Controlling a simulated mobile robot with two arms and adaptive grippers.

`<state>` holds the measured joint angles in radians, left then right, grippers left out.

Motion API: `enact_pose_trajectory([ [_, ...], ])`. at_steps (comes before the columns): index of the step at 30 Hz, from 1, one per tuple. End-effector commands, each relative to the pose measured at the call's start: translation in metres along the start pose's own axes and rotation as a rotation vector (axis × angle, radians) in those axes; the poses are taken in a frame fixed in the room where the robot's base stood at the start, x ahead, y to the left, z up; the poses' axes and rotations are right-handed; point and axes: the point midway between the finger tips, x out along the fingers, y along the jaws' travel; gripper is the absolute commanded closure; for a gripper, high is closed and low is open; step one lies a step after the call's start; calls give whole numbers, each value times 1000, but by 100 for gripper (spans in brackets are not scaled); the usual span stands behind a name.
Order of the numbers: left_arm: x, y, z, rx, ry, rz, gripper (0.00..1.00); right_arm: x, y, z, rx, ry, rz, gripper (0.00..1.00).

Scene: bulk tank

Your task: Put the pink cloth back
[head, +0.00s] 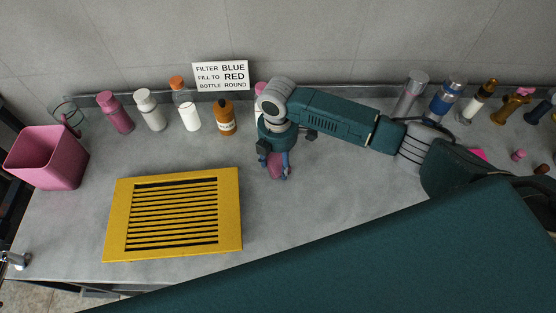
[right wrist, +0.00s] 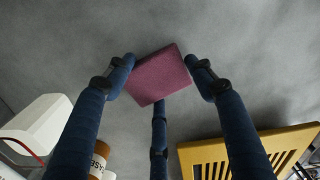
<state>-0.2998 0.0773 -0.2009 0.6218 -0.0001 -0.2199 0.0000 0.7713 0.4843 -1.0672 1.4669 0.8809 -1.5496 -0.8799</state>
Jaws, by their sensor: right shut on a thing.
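The pink cloth (right wrist: 157,75) is a small, flat, dusky-pink square in the right wrist view. It also shows in the head view (head: 276,170) at the gripper's tip, partly hidden by the fingers. My right gripper (head: 275,165) points down over the grey counter, to the right of the yellow grate, and its fingers are shut on the cloth. In the right wrist view the fingers (right wrist: 159,75) press on its left and right edges. I cannot tell whether the cloth touches the counter. My left gripper is not in view.
A yellow slatted grate (head: 230,210) lies left of the gripper. A pink bin (head: 45,160) stands at far left. Several bottles, including a brown one (head: 225,120), line the back below a sign (head: 221,76). More bottles and a bright pink flat thing (head: 479,155) are at right.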

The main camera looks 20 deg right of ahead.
Motion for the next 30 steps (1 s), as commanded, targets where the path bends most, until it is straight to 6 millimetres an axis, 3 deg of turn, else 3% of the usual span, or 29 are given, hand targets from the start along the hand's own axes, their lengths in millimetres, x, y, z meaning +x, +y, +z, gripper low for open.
enact_pose_trajectory([
  [4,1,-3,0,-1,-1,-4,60,3,0,0,0,0,-1,66],
  [5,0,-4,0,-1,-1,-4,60,3,0,0,0,0,0,42],
  [7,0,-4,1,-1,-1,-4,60,3,0,0,0,0,0,28],
  [20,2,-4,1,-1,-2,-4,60,-6,1,0,1,1,2,27],
  [30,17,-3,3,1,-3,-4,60,-74,2,0,-1,1,5,27],
])
